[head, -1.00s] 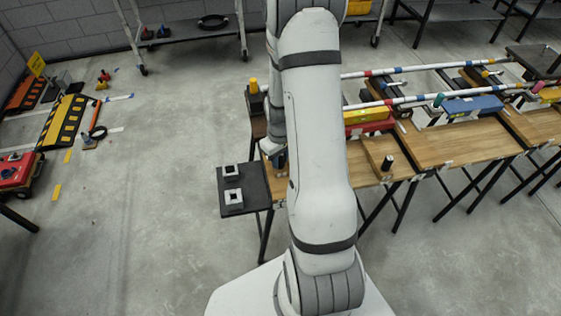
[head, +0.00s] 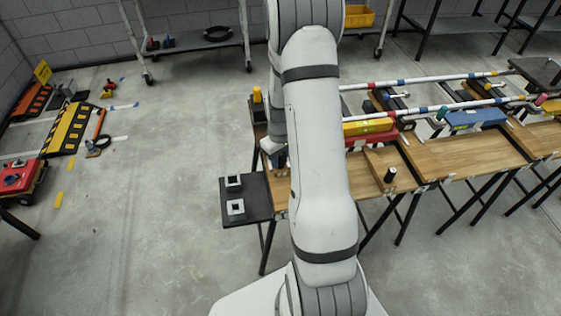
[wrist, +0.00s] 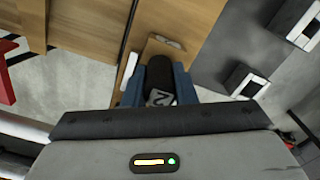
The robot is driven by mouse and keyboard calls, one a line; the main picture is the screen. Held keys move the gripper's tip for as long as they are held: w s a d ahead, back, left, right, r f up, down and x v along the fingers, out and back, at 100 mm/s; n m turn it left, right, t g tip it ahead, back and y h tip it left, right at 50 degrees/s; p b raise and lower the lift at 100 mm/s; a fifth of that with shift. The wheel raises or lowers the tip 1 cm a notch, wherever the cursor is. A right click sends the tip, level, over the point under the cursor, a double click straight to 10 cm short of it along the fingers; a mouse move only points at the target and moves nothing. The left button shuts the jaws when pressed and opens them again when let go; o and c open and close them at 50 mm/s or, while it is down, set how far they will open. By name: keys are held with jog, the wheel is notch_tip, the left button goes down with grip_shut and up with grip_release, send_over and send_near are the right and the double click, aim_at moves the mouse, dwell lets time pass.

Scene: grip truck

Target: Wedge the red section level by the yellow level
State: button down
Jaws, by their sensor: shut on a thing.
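A yellow level (head: 369,126) lies along the red section (head: 372,139) on the wooden bench, right of my arm. A wooden wedge with a black knob (head: 389,177) stands near the bench's front edge. My gripper (wrist: 163,78) has blue fingers and is shut on a black knob (wrist: 160,72) with a white tag marked 2. A small wooden block (wrist: 170,48) shows beneath the knob, over the bench top. I cannot tell whether it is lifted. In the head view my arm covers much of the bench's left end. The level's bubble is too small to read.
A dark side shelf (head: 262,200) with two square fittings juts from the bench's left end. A blue section (head: 472,119) and long striped pipes lie to the right. A red cart (head: 20,177) and striped ramp (head: 66,127) stand far left.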

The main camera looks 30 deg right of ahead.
jog(key=shift+w+d, duration=0.2)
jog(key=shift+w, duration=0.55)
jog(key=shift+w+d, duration=0.25)
jog(key=shift+w, duration=0.5)
jog(key=shift+w+d, duration=0.2)
jog(key=shift+w, duration=0.55)
jog(key=shift+w, duration=0.1)
jog(key=c, duration=1.4)
grip_release()
jog(key=shift+w, duration=0.1)
jog(key=o, duration=0.5)
jog(key=shift+o, duration=0.9)
jog(key=shift+r, duration=0.15)
